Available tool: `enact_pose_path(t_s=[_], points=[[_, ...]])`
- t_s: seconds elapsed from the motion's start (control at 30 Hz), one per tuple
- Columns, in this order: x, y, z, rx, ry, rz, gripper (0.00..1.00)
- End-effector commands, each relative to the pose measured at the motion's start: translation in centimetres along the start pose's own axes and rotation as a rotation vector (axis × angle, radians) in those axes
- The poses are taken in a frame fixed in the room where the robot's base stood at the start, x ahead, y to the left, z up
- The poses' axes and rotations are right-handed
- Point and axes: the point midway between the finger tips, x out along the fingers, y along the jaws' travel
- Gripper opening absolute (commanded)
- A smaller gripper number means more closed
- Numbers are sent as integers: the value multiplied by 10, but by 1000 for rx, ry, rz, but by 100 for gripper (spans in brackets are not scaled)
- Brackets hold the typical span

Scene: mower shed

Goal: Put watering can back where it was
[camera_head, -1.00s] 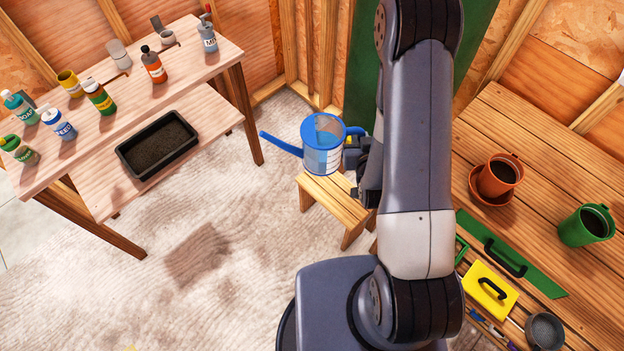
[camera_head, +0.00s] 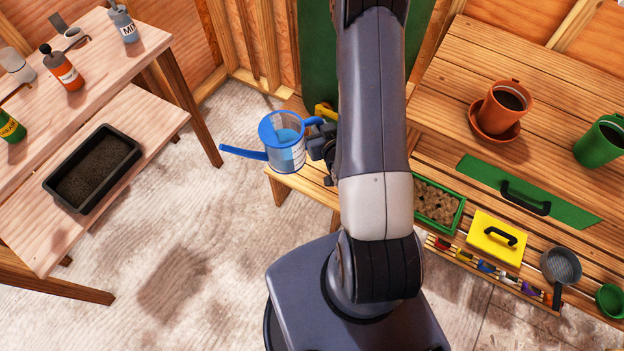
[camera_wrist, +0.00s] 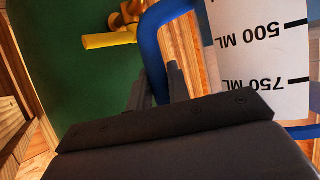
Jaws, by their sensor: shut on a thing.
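The watering can (camera_head: 284,148) is blue and clear with a blue rim, a long blue spout pointing left and a white scale label. Blue water shows inside it. My gripper (camera_head: 326,140) is shut on the can's blue handle, at its right side. In the wrist view the handle (camera_wrist: 154,45) runs down between the fingers, and the label (camera_wrist: 262,60) reads upside down. The can appears upright, over or in front of a small wooden stool (camera_head: 300,190). I cannot tell whether it touches the stool.
A yellow tap (camera_wrist: 110,40) is close to the handle, before a green panel (camera_wrist: 75,80). At left, a wooden table's lower shelf holds a black soil tray (camera_head: 112,148). At right, a bench carries an orange pot (camera_head: 503,108) and a green pot (camera_head: 600,143). Floor is clear at lower left.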

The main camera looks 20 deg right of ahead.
Motion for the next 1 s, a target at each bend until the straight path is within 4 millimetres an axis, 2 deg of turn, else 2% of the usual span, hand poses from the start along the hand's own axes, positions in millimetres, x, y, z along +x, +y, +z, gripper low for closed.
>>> enact_pose_path(t_s=[0.03, 1.0], points=[[6, 5, 19, 4, 1, 7, 0], [29, 62, 200, 31, -2, 57, 0]])
